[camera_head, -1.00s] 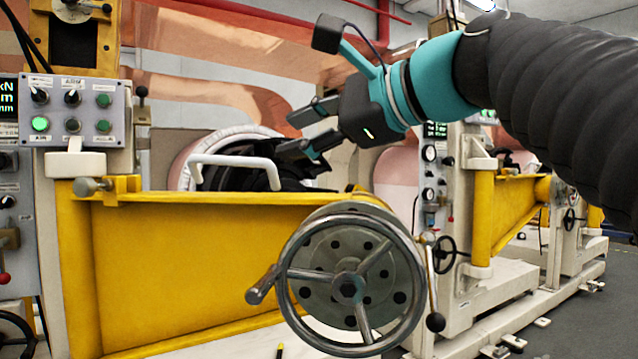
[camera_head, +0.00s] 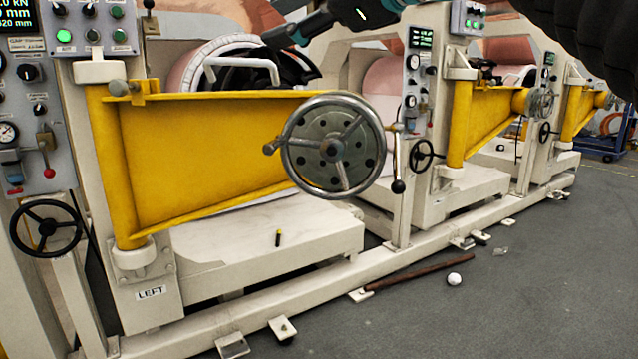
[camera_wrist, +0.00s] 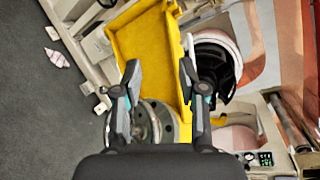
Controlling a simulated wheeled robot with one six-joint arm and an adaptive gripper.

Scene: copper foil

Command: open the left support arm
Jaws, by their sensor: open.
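The left support arm (camera_head: 215,145) is a yellow beam hinged on a white post at left, above a "LEFT" label (camera_head: 150,293). It reaches rightward across the front of a roll and ends in a steel handwheel (camera_head: 333,146). A white bar handle (camera_head: 242,63) stands at its top edge. In the wrist view the yellow beam (camera_wrist: 150,45) lies beyond my open gripper (camera_wrist: 160,78), with the handwheel (camera_wrist: 155,125) partly hidden behind the fingers. In the head view my gripper (camera_head: 290,30) is above the beam, partly cut off by the top edge. Nothing shows between its fingers.
More yellow support arms (camera_head: 490,120) stand along the machine at right. A control panel (camera_head: 92,28) and a black handwheel (camera_head: 47,228) are at left. A brown rod (camera_head: 420,272) and a small white ball (camera_head: 454,279) lie on the floor. The floor at lower right is clear.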

